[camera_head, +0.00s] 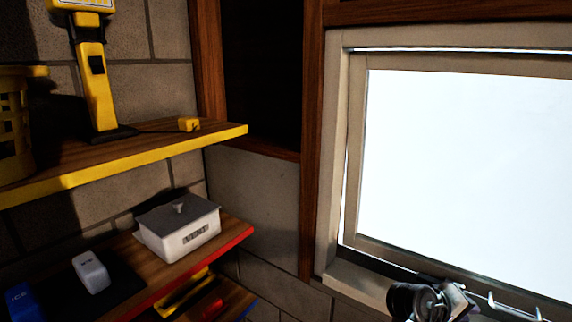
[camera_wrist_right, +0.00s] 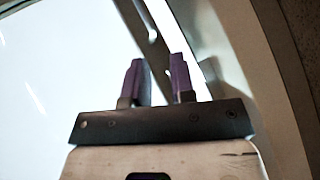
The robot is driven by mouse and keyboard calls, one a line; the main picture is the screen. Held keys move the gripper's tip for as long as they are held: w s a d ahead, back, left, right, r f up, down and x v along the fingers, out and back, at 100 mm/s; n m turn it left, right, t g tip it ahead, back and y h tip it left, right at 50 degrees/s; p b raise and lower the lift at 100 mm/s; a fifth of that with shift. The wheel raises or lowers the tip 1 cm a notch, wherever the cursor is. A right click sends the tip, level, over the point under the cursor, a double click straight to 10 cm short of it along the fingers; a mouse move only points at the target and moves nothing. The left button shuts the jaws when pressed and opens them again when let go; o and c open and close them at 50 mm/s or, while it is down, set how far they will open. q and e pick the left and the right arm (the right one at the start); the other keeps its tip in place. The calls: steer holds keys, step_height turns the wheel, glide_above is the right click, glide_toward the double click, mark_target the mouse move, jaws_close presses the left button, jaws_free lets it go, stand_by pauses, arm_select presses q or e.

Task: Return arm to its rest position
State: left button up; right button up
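My right gripper (camera_wrist_right: 157,62) shows in the right wrist view with two purple fingers. They stand apart with a narrow gap and nothing is held between them. In the head view, part of my right arm shows at the bottom right edge, in front of the window's lower frame. Its fingers cannot be made out clearly there. My left gripper is not in the head view.
A bright window (camera_head: 460,170) fills the right side. On the left, a yellow-edged shelf (camera_head: 120,168) holds a yellow tool (camera_head: 95,85). Below, a red-edged shelf (camera_head: 205,268) holds a white lidded box (camera_head: 185,240) and a small white item (camera_head: 91,272).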

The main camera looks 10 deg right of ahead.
steer(key=w+a+r+m+t+y, duration=0.4)
steer(key=a+r+m+t+y, duration=0.15)
steer(key=a+t, duration=0.4)
steer(key=s+a+f+n+t+y+p, duration=0.25)
steer(key=s+a+n+y, duration=0.2)
steer(key=a, duration=0.45)
steer(key=s+a+f+n+g+y+p, duration=0.1)
steer(key=s+a+f+n+y+p, duration=0.25)
steer(key=s+a+f, duration=0.35)
steer(key=s+f+g+p, duration=0.2)
steer(key=s+f, duration=0.3)
steer(key=s, duration=0.5)
steer(key=s+a+f+n+g+p, duration=0.1)
steer(key=s+f+g+p, duration=0.2)
steer(key=s, duration=0.8)
steer(key=shift+s+f+g, duration=0.15)
steer(key=shift+f+g, duration=0.75)
steer(key=shift+f, duration=0.45)
